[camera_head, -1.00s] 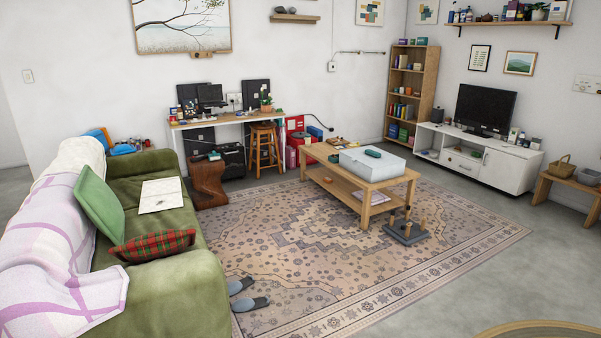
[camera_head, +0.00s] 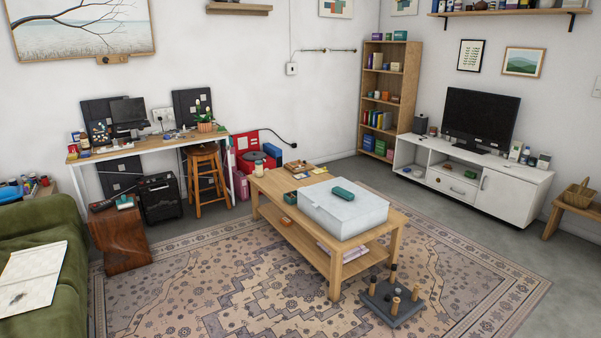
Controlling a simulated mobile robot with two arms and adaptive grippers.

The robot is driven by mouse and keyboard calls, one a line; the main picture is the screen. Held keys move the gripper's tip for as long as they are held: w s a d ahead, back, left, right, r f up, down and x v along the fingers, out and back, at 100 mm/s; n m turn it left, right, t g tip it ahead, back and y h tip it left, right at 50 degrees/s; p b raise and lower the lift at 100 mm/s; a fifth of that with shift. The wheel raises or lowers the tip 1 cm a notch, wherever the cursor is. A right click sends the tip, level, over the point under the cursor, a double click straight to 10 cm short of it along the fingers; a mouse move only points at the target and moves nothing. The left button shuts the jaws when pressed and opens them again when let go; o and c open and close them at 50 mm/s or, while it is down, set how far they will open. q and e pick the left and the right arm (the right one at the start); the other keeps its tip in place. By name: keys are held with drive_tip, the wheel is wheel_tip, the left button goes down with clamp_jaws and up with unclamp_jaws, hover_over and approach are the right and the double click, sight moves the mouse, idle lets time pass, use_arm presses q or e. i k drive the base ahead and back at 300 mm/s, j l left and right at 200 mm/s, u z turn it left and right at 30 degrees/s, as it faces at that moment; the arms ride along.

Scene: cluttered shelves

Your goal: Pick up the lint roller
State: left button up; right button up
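I cannot make out a lint roller for certain in the head view. Small items too small to name lie on the desk (camera_head: 150,147), on the coffee table (camera_head: 382,241) and on the shelves. A green rounded object (camera_head: 342,190) lies on a white box on the coffee table. A dark, long object (camera_head: 124,202) lies on the wooden side stool by the desk. Neither of my grippers is in view.
The coffee table stands on a patterned rug (camera_head: 215,283). A dark peg board (camera_head: 392,304) lies at its front right. A green sofa (camera_head: 42,222) is at left, a white TV cabinet (camera_head: 512,189) at right. Open rug lies in front of me.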

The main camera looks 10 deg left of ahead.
sight(125, 202)
drive_tip(key=i+j+u, duration=0.2)
drive_tip(key=i, duration=0.3)
drive_tip(key=i+l+u, duration=0.2)
drive_tip(key=i, duration=0.25)
drive_tip(key=i+u, duration=0.2)
drive_tip(key=i, duration=0.3)
drive_tip(key=i+l+u, duration=0.2)
drive_tip(key=i, duration=0.3)
drive_tip(key=i+l+u, duration=0.2)
drive_tip(key=i, duration=0.3)
drive_tip(key=i+j+u, duration=0.1)
drive_tip(key=i+u, duration=0.2)
drive_tip(key=i, duration=0.75)
drive_tip(key=i+l+u, duration=0.1)
drive_tip(key=i+u, duration=0.2)
drive_tip(key=i, duration=0.75)
